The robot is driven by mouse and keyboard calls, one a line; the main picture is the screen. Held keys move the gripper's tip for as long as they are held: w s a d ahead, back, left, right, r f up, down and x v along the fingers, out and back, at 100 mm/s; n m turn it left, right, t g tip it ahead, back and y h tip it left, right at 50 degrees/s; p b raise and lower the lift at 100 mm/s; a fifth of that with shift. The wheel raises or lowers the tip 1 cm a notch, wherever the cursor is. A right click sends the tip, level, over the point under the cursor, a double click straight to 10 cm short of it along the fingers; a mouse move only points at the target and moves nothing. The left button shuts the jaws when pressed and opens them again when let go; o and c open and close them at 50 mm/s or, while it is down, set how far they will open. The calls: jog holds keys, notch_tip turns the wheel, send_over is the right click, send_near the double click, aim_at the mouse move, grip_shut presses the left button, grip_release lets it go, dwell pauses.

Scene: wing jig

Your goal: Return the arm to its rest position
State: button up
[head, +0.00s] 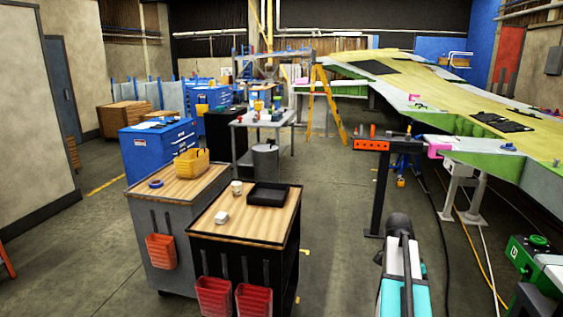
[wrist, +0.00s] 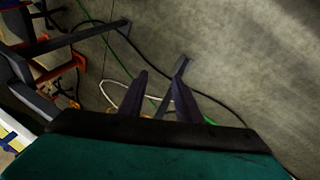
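My gripper (wrist: 160,76) shows in the wrist view with its two dark fingers apart. Nothing is between them; bare floor, a white cable loop and green hose show behind. My teal and white arm (head: 402,270) reaches up from the bottom edge in the head view, right of the middle. I cannot make out the gripper's fingers in the head view.
A dark stand (head: 379,195) with an orange block (head: 371,145) is just beyond my arm. The wing (head: 450,90) runs along the right. Two wood-topped carts, one with a black tray (head: 268,194), stand left. Cables lie on the floor.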

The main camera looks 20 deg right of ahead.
jog(key=a+f+n+g, duration=0.2)
jog(key=a+f+n, duration=0.6)
jog(key=a+f, duration=1.7)
jog(key=s+a+f+n+y+b, duration=0.1)
jog(key=s+a+f+n, duration=1.2)
jog(key=a+f, duration=0.5)
jog(key=shift+s+a+f+t+y, duration=0.2)
jog(key=shift+s+t+y, duration=0.1)
jog(key=shift+s, duration=0.75)
jog(key=shift+d, duration=0.15)
